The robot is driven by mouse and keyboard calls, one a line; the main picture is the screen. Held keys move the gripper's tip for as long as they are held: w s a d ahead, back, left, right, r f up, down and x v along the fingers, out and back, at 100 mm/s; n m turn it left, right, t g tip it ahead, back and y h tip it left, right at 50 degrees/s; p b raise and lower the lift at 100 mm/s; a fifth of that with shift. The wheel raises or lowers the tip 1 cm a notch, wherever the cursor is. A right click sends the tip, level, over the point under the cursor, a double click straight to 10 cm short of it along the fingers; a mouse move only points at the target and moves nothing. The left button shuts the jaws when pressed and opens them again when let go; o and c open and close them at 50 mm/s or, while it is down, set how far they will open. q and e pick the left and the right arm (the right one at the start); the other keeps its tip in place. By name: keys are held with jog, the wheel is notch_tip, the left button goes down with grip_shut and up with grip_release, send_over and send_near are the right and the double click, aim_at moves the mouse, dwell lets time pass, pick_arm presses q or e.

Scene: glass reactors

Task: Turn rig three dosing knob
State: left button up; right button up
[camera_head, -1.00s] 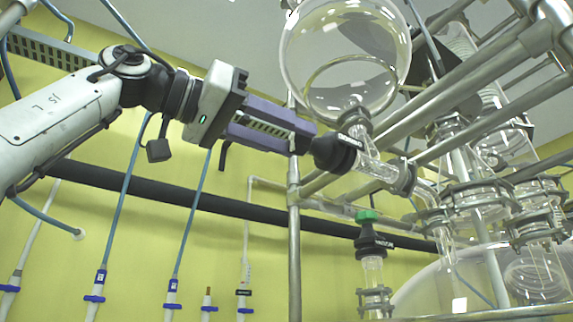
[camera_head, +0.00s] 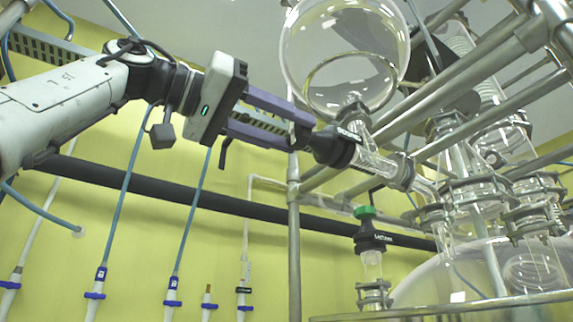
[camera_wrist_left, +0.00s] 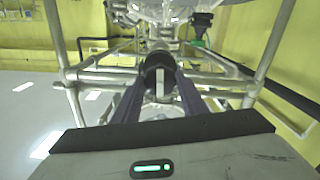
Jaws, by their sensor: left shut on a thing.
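The black dosing knob (camera_head: 330,147) sits on the glass valve (camera_head: 375,165) below a round glass flask. My left gripper (camera_head: 306,131) reaches in from the left, its two purple fingers closed on the knob's near end. In the left wrist view the knob (camera_wrist_left: 160,78) sits between the fingertips, its pale bar visible. Part of the knob is hidden by the fingers in the head view. My right gripper is not in view.
The round glass flask (camera_head: 345,55) hangs just above the knob. Metal frame bars (camera_head: 450,85) and glass tubes crowd the right. A green-topped black valve (camera_head: 370,235) stands lower down. A dark pipe (camera_head: 200,195) runs along the yellow wall behind.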

pick_arm(q)
jog(key=o, duration=0.9)
jog(key=shift+o, duration=0.8)
jog(key=b+v, duration=0.2)
jog(key=v, duration=0.8)
jog(key=shift+a+b, duration=0.15)
jog(key=shift+b, duration=0.15)
jog(key=shift+s, duration=0.1)
